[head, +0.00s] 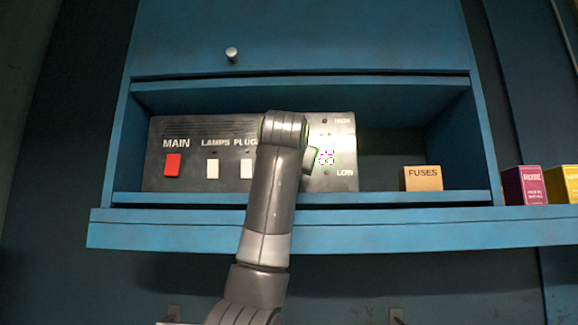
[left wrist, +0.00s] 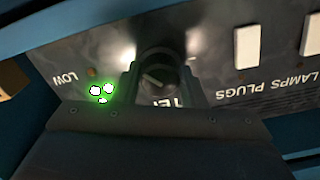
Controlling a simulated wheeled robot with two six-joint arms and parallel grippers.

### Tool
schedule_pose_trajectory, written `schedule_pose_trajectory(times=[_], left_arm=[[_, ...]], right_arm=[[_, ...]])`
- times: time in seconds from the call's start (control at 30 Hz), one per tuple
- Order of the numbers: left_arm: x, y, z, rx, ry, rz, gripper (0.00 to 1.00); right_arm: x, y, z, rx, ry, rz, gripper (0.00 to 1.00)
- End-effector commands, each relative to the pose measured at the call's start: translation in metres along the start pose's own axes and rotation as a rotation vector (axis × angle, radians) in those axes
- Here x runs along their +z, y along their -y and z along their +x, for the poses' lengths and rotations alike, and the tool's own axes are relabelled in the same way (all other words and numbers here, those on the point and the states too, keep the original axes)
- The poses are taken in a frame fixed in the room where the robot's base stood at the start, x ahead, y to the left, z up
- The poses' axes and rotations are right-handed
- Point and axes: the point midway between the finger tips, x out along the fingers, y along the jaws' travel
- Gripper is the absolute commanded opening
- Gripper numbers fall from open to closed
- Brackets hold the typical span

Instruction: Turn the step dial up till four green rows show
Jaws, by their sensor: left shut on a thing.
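A dark control panel (head: 200,130) stands inside a blue cabinet recess. My left arm (head: 270,195) rises in front of it in the head view and hides the step dial. In the left wrist view, upside down, the round black step dial (left wrist: 158,78) sits between the fingers of my left gripper (left wrist: 160,88), which is shut on it. Part of the dial's lettering is hidden. A lit display (head: 327,157) shows between HIGH and LOW in the head view. It glows green with white spots in the left wrist view (left wrist: 101,92). I cannot count its rows. My right gripper is out of view.
A red MAIN switch (head: 172,165) and a white LAMPS switch (head: 212,169) are on the panel's left, with a white PLUGS switch (head: 246,169) close beside my arm. A FUSES box (head: 422,179) stands right of the panel. Purple (head: 524,186) and yellow (head: 563,185) boxes stand farther right.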

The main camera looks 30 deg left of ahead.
Motion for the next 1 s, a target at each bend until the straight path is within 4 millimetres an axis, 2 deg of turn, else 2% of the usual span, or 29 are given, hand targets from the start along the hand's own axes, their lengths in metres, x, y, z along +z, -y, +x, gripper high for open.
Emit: schedule_pose_trajectory(times=[0.4, 0.87, 0.9, 1.0], left_arm=[[0.0001, 0.0004, 0.0001, 0.000, 0.001, 0.178, 0.15], [-0.0001, 0.0005, 0.0001, 0.000, 0.001, 0.196, 0.15], [-0.0001, 0.0005, 0.0001, 0.000, 0.000, 0.196, 0.39], [-0.0001, 0.0005, 0.0001, 0.000, 0.000, 0.195, 0.52]], right_arm=[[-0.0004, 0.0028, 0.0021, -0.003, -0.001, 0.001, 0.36], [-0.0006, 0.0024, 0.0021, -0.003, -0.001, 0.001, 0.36], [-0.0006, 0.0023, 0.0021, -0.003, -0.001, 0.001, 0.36], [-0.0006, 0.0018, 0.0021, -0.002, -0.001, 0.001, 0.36]])
